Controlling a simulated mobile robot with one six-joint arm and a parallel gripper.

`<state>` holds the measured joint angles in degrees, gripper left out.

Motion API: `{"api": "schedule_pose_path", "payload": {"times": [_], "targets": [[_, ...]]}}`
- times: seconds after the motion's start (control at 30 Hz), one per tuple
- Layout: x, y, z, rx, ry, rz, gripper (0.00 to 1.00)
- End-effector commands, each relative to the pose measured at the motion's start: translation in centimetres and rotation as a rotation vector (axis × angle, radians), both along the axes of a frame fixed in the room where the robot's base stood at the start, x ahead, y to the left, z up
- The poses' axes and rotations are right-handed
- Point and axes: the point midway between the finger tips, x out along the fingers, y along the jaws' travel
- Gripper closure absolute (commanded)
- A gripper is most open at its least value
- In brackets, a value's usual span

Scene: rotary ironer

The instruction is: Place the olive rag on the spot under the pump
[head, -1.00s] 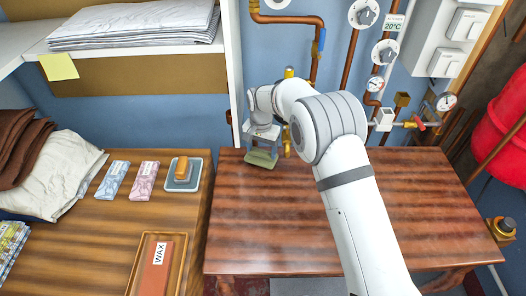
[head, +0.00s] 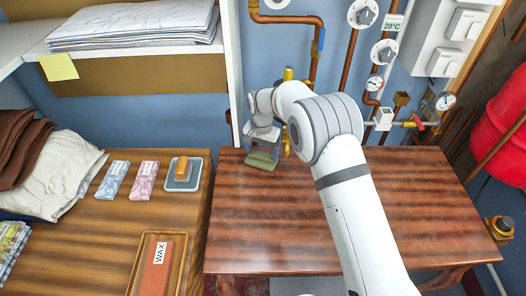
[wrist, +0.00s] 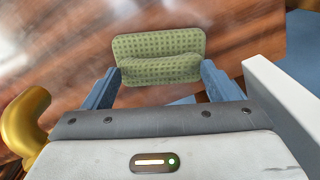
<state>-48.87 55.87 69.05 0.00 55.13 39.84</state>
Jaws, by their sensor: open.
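The olive rag (head: 262,162) lies on the reddish-brown striped tabletop (head: 270,220), near its back left corner. In the wrist view the rag (wrist: 158,45) is a dotted green cloth with a raised fold along its near side. My gripper (head: 262,148) is above and just behind it. Its two blue-grey fingers (wrist: 157,78) stand apart on either side of the rag's near part, and a gap shows beside the rag. Brass parts, perhaps of the pump (head: 287,145), show beside my wrist, mostly hidden by my arm. The spot itself cannot be made out.
A curved brass piece (wrist: 22,125) is close on the gripper's left in the wrist view. A white shelf side panel (head: 235,70) stands near the gripper. A wooden counter at left holds a soap dish (head: 183,186) and a wax tray (head: 135,282). The tabletop's front is clear.

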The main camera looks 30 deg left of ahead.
Motion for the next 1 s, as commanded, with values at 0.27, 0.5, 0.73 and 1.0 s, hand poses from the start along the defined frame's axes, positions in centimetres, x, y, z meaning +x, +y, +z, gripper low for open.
{"api": "schedule_pose_path", "payload": {"times": [0.27,0.5,0.73,1.0], "targets": [[0.0,0.1,5.8,0.005,-0.003,0.000,0.19],[0.0,0.1,10.0,0.002,-0.002,0.000,0.19],[0.0,0.0,11.5,0.001,-0.001,0.000,0.19],[0.0,0.0,11.5,0.001,-0.001,0.000,0.19]]}}
